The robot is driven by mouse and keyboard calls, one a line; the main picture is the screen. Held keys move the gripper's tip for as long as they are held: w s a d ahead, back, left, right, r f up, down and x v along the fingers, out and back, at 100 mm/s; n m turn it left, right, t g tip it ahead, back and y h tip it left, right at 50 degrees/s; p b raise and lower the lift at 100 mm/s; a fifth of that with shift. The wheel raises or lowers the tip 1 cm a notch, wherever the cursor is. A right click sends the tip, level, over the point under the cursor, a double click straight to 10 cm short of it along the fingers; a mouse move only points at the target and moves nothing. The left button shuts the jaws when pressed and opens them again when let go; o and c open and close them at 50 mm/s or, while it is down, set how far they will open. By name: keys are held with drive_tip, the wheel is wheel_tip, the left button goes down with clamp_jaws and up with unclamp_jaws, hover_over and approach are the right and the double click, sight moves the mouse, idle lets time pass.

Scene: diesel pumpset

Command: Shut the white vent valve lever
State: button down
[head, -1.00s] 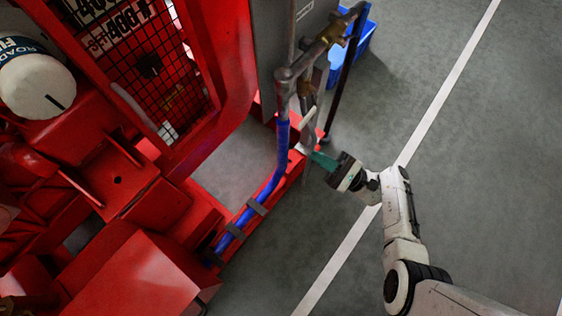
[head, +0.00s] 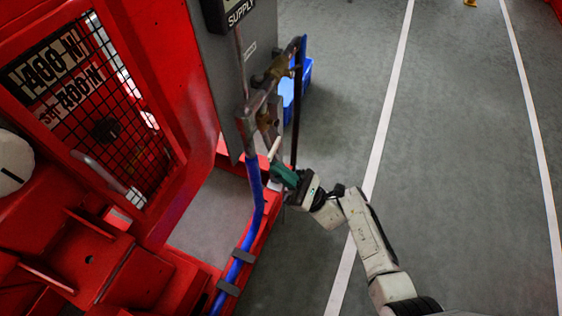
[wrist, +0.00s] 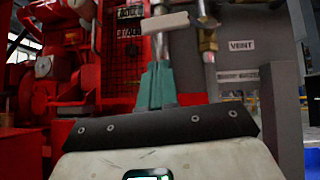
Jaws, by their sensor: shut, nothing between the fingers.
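The white vent valve lever (head: 274,149) sticks out from the pipework above the blue hose. In the wrist view the white lever (wrist: 165,22) lies roughly level across the top, just beyond my fingertips. My gripper (head: 276,169) is just below the lever in the head view, its teal fingers pointing at the pipe. In the wrist view my gripper (wrist: 157,66) has its fingers together with nothing between them. A gap appears between fingertips and lever; I cannot tell for sure whether they touch.
A blue hose (head: 255,190) runs down beside the red skid. A grey panel labelled VENT (wrist: 241,46) stands behind the pipes. A dark upright pipe (head: 297,105) and a blue bin (head: 288,90) are beyond. The grey floor (head: 465,170) at right is open.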

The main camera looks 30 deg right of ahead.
drive_tip(key=shift+s+r, duration=0.2)
drive_tip(key=shift+r, duration=1.5)
drive_tip(key=shift+p, duration=0.3)
drive_tip(key=shift+a+r+p, duration=0.1)
drive_tip(key=shift+r+p, duration=0.45)
drive_tip(key=shift+r, duration=0.05)
drive_tip(key=w+a+f+b+v, duration=0.1)
drive_tip(key=b+v, duration=0.3)
drive_tip(key=v, duration=0.9)
drive_tip(key=shift+a+f+b, duration=0.35)
drive_tip(key=shift+a+f, duration=0.05)
drive_tip(key=shift+f, duration=0.1)
